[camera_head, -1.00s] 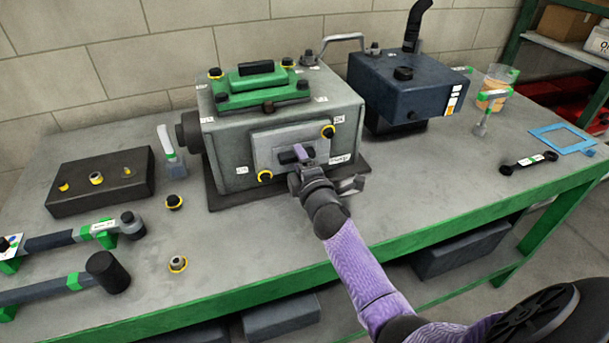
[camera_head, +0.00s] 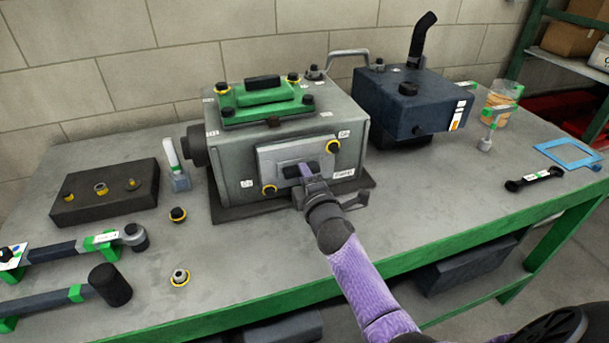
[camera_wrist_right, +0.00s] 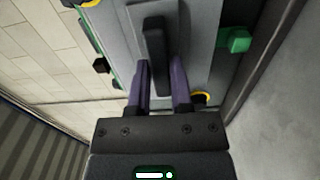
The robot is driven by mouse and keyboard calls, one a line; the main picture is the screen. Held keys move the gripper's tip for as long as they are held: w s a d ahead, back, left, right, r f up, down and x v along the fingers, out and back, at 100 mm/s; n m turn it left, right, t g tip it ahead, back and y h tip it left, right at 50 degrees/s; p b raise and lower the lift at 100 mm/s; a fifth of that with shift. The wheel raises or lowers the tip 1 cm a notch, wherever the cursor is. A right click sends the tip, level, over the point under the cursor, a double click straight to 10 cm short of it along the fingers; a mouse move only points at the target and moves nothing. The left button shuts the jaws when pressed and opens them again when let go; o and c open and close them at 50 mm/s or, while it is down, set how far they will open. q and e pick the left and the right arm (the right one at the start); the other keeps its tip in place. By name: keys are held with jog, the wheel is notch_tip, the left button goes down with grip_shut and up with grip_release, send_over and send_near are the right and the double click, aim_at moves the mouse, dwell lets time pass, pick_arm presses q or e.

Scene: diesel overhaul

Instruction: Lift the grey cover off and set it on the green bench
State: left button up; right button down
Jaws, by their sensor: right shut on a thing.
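The grey cover (camera_head: 272,161) is a flat plate with a dark bar handle on the front of the grey engine block (camera_head: 228,165). It looks flush against the block; I cannot tell if there is a gap. My right gripper (camera_head: 308,174) is shut on the cover's handle, which shows between its purple fingers in the wrist view (camera_wrist_right: 155,50). The green bench (camera_head: 415,185) has a grey top and green edge and carries the block. My left gripper is not in view.
A dark block with fittings (camera_head: 105,193) and tools with green parts (camera_head: 75,245) lie at left. A dark blue tank (camera_head: 410,98) stands at right. The bench top is clear in front of it.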

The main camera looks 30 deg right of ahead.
jog(key=p+v, duration=0.2)
jog(key=v, duration=0.3)
dwell(0.4)
jog(key=shift+s, duration=0.1)
jog(key=p+v, duration=0.3)
jog(key=v, duration=1.1)
